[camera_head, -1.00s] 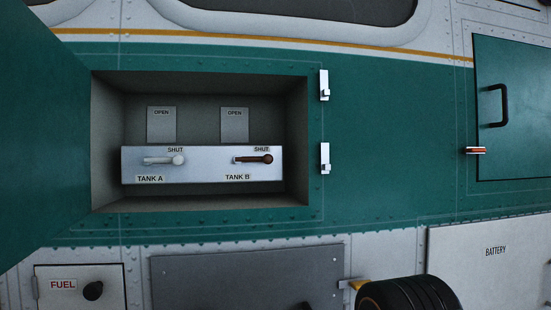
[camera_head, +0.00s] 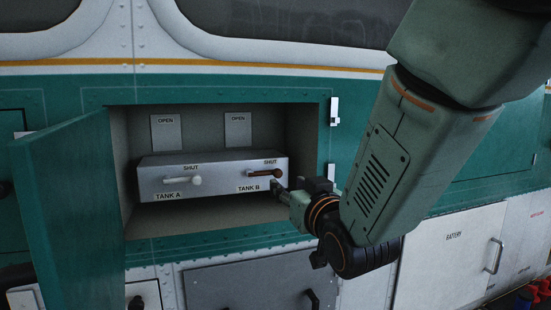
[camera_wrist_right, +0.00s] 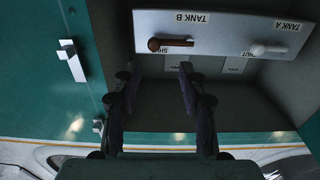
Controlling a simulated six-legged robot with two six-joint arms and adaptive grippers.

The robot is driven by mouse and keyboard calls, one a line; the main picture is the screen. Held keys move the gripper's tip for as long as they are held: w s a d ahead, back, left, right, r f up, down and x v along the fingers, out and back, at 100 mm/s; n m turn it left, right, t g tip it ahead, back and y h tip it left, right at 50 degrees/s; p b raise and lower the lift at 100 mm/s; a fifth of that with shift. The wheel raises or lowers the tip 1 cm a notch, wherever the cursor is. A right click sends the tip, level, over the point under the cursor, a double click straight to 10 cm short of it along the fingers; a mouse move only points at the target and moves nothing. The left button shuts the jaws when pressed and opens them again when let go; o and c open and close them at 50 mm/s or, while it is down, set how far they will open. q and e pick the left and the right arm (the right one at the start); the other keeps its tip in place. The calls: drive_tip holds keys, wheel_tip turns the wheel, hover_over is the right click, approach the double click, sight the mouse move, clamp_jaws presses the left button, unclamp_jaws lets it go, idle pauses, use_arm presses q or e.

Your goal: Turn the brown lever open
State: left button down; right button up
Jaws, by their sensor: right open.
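The brown lever (camera_head: 262,173) is on the grey valve box (camera_head: 228,181) inside the open recess, above the TANK B label and beside a SHUT label. It lies sideways, its knob at the right end. In the right wrist view the brown lever (camera_wrist_right: 170,43) shows just beyond my fingertips, apart from them. My right gripper (camera_head: 284,187) is at the recess's lower right, close to the lever knob. In the wrist view the right gripper (camera_wrist_right: 156,74) is open and empty, fingers well apart. My left gripper is not in view.
A white lever (camera_head: 182,181) for TANK A sits left on the same box, also by a SHUT label. OPEN plates (camera_head: 238,130) stand behind. The green door (camera_head: 72,205) is swung out left. White latches (camera_head: 334,111) edge the recess on the right.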

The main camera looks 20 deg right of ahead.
sight(279, 173)
drive_tip(key=w, duration=0.3)
drive_tip(key=w+p, duration=0.1)
drive_tip(key=w, duration=0.2)
drive_tip(key=shift+w+a+r, duration=0.15)
drive_tip(key=shift+w+a, duration=0.05)
drive_tip(key=shift+w, duration=0.5)
drive_tip(key=shift+w+d+f+p, duration=0.1)
drive_tip(key=shift+w+d+p, duration=0.1)
drive_tip(key=shift+d, duration=0.35)
drive_tip(key=shift+w+d+f+p, duration=0.1)
drive_tip(key=shift+w+d+p, duration=0.05)
drive_tip(key=shift+d, duration=0.4)
drive_tip(key=shift+a, duration=0.3)
drive_tip(key=shift+a+r, duration=0.1)
drive_tip(key=shift+a, duration=0.6)
drive_tip(key=shift+c, duration=2.2)
drive_tip(key=shift+d, duration=0.7)
drive_tip(key=c, duration=0.3)
drive_tip(key=shift+a, duration=0.1)
clamp_jaws()
drive_tip(key=shift+a, duration=0.3)
drive_tip(key=shift+d, duration=0.25)
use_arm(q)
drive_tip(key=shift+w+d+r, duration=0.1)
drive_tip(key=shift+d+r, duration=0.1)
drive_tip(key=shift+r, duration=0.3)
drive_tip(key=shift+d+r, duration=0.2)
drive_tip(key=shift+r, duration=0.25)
use_arm(e)
drive_tip(key=shift+a, duration=0.1)
